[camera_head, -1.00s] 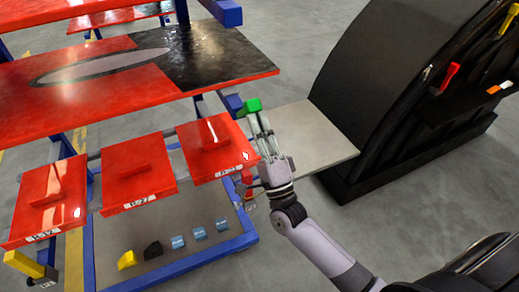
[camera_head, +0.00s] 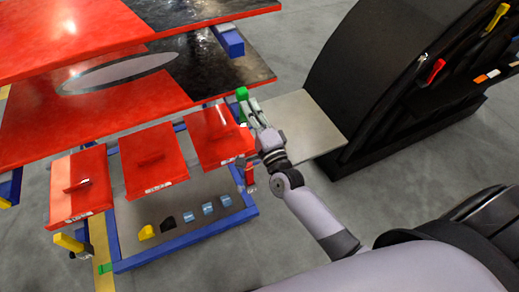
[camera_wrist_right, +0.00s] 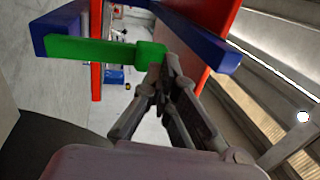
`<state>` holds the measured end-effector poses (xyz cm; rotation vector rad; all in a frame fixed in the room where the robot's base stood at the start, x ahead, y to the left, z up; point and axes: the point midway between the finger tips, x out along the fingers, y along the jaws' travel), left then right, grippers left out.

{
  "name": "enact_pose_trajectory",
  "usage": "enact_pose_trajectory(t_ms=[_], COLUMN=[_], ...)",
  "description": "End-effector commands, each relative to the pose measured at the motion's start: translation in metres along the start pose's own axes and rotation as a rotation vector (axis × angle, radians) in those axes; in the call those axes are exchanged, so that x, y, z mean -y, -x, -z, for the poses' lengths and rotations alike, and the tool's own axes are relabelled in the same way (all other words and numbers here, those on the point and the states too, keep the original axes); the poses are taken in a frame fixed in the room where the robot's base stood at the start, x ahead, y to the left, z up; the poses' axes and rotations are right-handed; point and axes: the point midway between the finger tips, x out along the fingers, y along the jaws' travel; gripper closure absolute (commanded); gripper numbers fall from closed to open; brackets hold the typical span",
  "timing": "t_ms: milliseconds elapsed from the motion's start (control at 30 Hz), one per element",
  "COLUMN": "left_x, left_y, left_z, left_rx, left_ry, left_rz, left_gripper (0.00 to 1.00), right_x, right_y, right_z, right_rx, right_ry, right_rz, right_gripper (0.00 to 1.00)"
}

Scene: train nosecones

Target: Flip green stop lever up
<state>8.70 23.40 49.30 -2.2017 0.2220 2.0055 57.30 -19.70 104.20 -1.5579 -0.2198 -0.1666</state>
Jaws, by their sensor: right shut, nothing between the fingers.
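The green stop lever (camera_head: 242,94) is at the right end of the rack, below the black part of the red and black panel. In the right wrist view the lever (camera_wrist_right: 100,50) is a long green bar with a thicker end, lying along a blue beam. My right gripper (camera_head: 254,104) is shut and empty beside the lever. In the wrist view its fingertips (camera_wrist_right: 165,72) are right by the thicker end; I cannot tell whether they touch it. My left gripper is not in view.
Red trays (camera_head: 219,136) with handles sit below the panel. Blue, black and yellow blocks (camera_head: 185,216) lie on a lower shelf. A grey plate (camera_head: 305,124) and a large black nosecone (camera_head: 385,70) stand at right. A small green piece (camera_head: 107,268) shows at lower left.

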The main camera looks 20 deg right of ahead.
Motion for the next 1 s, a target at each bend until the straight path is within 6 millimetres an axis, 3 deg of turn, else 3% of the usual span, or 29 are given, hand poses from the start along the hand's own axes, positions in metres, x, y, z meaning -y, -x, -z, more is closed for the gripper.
enact_pose_trajectory(t_ms=[333,1000], left_x=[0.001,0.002], left_y=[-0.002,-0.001], left_z=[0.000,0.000], left_rx=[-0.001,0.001], left_ry=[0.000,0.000], left_rz=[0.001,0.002], left_gripper=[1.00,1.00], right_x=[0.003,0.009], right_y=[-0.018,-0.023], right_z=[0.000,0.001], right_rx=[0.000,-0.003], right_ry=[-0.001,0.000], right_rz=[0.004,0.015], right_gripper=[1.00,1.00])
